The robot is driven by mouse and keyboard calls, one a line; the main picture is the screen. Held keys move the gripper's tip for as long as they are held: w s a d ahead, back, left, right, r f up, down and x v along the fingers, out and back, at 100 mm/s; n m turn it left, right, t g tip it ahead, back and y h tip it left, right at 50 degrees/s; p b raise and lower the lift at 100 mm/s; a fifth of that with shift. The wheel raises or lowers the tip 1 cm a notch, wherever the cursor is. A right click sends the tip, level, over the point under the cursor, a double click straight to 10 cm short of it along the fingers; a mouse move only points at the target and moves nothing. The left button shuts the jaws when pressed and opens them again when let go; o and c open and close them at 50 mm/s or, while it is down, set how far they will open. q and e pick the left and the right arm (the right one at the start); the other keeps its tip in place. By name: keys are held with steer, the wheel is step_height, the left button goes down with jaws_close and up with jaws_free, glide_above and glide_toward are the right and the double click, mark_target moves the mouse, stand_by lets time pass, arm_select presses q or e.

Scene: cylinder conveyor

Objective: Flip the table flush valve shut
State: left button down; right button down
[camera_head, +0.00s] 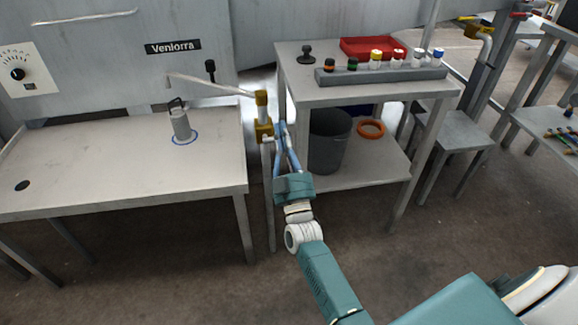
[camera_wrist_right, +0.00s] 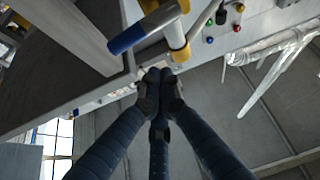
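The table flush valve (camera_head: 263,131) is a yellow fitting on a thin upright pipe at the right edge of the left table. In the right wrist view, its yellow body (camera_wrist_right: 170,22) carries a lever with a blue grip (camera_wrist_right: 127,39) sticking out to the left. My right gripper (camera_head: 282,130) is just right of the valve in the head view. In the wrist view, its dark fingertips (camera_wrist_right: 160,76) are together with nothing visible between them. They appear just below the lever; whether they touch it cannot be told. My left gripper is not in view.
A grey cylinder (camera_head: 181,125) stands in a blue ring on the left table (camera_head: 90,160). The right shelf table (camera_head: 300,75) holds a red tray (camera_head: 372,47) and a rack of capped bottles (camera_head: 380,75). A dark bin (camera_head: 328,140) and orange ring (camera_head: 371,128) sit on its lower shelf.

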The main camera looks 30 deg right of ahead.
steer(key=v, duration=1)
steer(key=shift+s+a, duration=0.1)
steer(key=shift+s, duration=0.05)
